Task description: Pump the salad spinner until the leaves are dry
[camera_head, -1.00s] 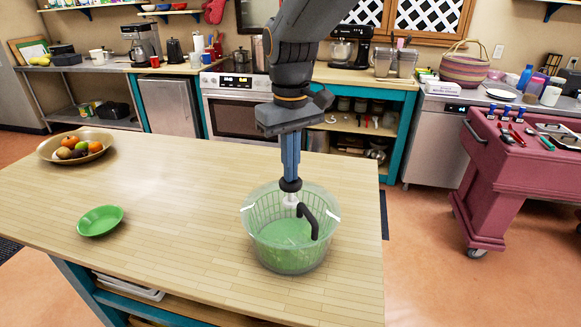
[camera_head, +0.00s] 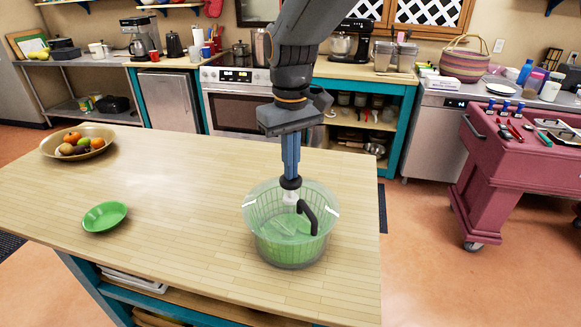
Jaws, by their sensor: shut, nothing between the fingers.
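The salad spinner (camera_head: 290,245) is a clear bowl with a green slotted basket, standing upright near the right end of the wooden island. A black knob (camera_head: 291,183) sits on a white stem at its top middle, and a black curved handle (camera_head: 309,216) stands beside it. Green shows through the walls, but I cannot tell single leaves or how wet they are. My gripper (camera_head: 290,174) points straight down over the spinner, shut and empty, with its fingertips at the black knob. I cannot tell whether they press on it.
A green bowl (camera_head: 105,216) and a wide fruit bowl (camera_head: 77,143) stand on the left of the island (camera_head: 190,200). The middle of the top is clear. A red cart (camera_head: 505,170) stands beyond the right edge, and the stove (camera_head: 235,102) behind.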

